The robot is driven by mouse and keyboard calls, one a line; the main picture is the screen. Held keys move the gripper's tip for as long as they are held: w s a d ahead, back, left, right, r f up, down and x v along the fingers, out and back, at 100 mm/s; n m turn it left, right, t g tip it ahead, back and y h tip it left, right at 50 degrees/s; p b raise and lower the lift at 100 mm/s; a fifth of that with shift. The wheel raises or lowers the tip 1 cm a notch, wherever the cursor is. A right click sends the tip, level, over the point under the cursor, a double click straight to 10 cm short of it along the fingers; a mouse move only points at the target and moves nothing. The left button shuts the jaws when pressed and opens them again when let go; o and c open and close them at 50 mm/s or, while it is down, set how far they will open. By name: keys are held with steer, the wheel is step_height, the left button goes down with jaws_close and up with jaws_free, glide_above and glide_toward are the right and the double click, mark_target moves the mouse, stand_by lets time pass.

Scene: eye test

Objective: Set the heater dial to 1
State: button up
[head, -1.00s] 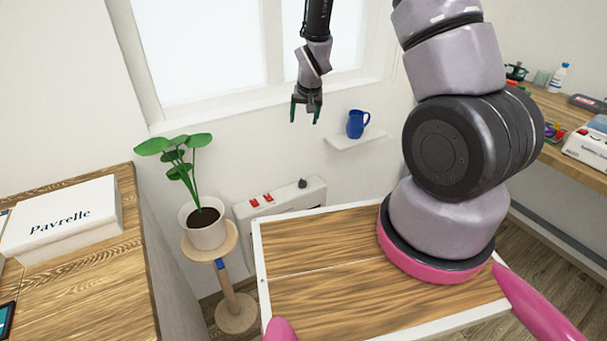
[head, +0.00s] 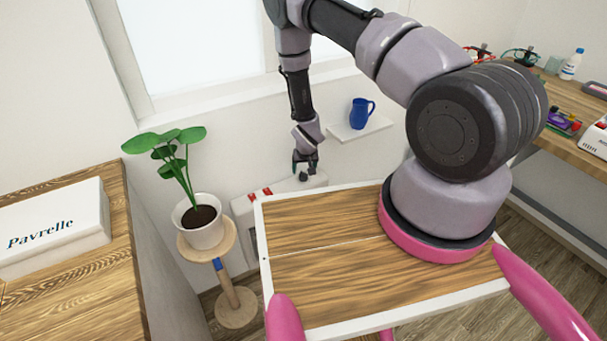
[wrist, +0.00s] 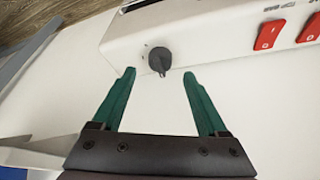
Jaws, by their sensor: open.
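The heater (head: 281,189) is a white box low against the wall under the window. Its dark round dial (wrist: 160,60) shows in the wrist view near the heater's end, with a pointer toward the bottom of that picture. Faint marks lie around it, too small to read. In the head view the dial (head: 303,177) shows small beneath the fingers. My gripper (wrist: 157,80) is open, its green fingers on either side of the dial's position in the picture. The dial appears just beyond the fingertips; I see no contact.
Two red switches (wrist: 268,35) sit on the heater beside the dial. A potted plant (head: 203,217) on a wooden stand (head: 233,290) is left of the heater. A blue mug (head: 358,113) stands on a small wall shelf (head: 362,130) to the right. A white box (head: 50,228) lies on the left table.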

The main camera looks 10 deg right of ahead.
mark_target(302, 174)
steer(key=shift+x, duration=2.25)
steer(key=shift+c, duration=0.3)
jaws_close()
steer(key=m, duration=0.2)
steer(key=m+h, duration=0.1)
steer(key=m, duration=0.1)
steer(key=shift+a+h, duration=0.25)
steer(key=shift+h, duration=0.05)
steer(key=shift+m+g+h, duration=0.35)
steer(key=shift+m+g, duration=0.05)
steer(key=shift+m, duration=0.8)
steer(key=shift+m+g+h, duration=0.35)
steer(key=shift+m+g, duration=0.05)
steer(key=shift+m, duration=0.8)
steer(key=shift+w, duration=0.1)
